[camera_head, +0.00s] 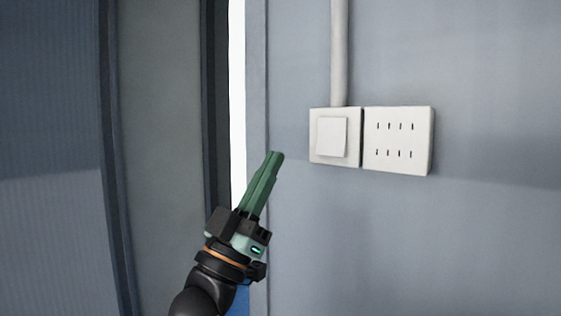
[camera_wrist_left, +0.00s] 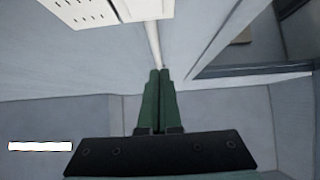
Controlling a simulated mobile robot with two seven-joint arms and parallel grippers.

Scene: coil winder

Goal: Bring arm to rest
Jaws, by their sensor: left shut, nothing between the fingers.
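My left gripper (camera_head: 277,156) comes up from the bottom of the head view, its green fingers closed together and pointing up and slightly right. Nothing shows between the fingers. It is to the left of and a little below a white wall switch (camera_head: 332,136), apart from it in the picture. In the left wrist view the closed fingers (camera_wrist_left: 160,73) point away from the camera toward a pale vertical strip. My right gripper is in neither view.
A white socket plate (camera_head: 398,140) with several slots sits right of the switch; it also shows in the left wrist view (camera_wrist_left: 85,10). A conduit pipe (camera_head: 339,50) runs up from the switch. A dark door frame (camera_head: 215,110) stands at left. The wall right of the plates is bare.

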